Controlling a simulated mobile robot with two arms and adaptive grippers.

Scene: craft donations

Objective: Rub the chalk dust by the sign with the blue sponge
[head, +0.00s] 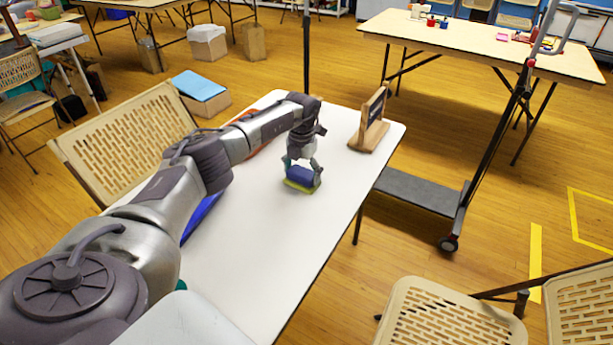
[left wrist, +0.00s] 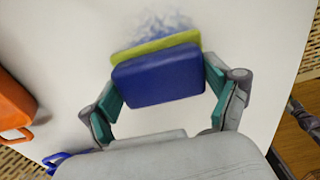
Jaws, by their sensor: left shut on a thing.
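The blue sponge (head: 302,178) has a yellow-green layer underneath and is at the table top in the head view. My left gripper (head: 303,168) is shut on it, one finger on each side. In the left wrist view the sponge (left wrist: 158,77) sits between the gripper's teal finger pads (left wrist: 162,92). Bluish-white chalk dust (left wrist: 158,25) shows on the table just beyond the sponge's yellow-green edge; part of it may be hidden under the sponge. The wooden-framed sign (head: 372,122) stands upright near the table's far right corner, apart from the sponge. My right gripper is not in view.
The white table (head: 262,245) is mostly clear around the sponge. An orange thing (left wrist: 10,105) and a blue thing (head: 200,215) lie at its left side. Folding chairs (head: 130,140) stand left and front right (head: 450,315). A grey cart (head: 420,192) stands right of the table.

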